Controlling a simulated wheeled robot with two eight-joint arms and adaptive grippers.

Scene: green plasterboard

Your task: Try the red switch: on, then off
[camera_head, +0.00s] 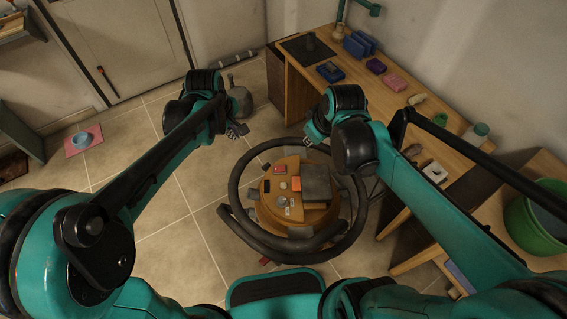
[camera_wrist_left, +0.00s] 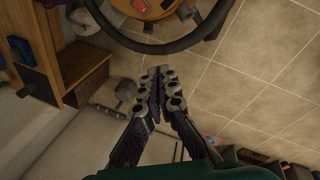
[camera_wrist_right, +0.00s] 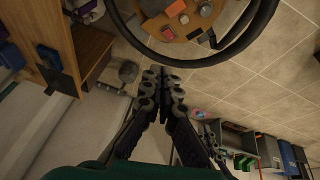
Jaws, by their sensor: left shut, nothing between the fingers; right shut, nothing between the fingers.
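A round wooden table (camera_head: 265,205) stands on the floor in the middle of the head view. On it lie a flat red piece (camera_head: 279,169) and an orange-red block (camera_head: 296,183); at this size I cannot tell which is the red switch or its position. The right wrist view shows a red piece (camera_wrist_right: 168,33) near the table's edge, and the left wrist view shows a red piece (camera_wrist_left: 141,5). My left gripper (camera_head: 238,130) is shut and empty, beyond and left of the table. My right gripper (camera_head: 311,141) is shut and empty, above the table's far right side.
A thick dark ring-shaped hose (camera_head: 229,222) surrounds the round table. A grey box (camera_head: 316,182) sits on the tabletop. A wooden workbench (camera_head: 345,92) with small items stands at right. A green bucket (camera_head: 535,222) is at far right. The tiled floor at left is mostly clear.

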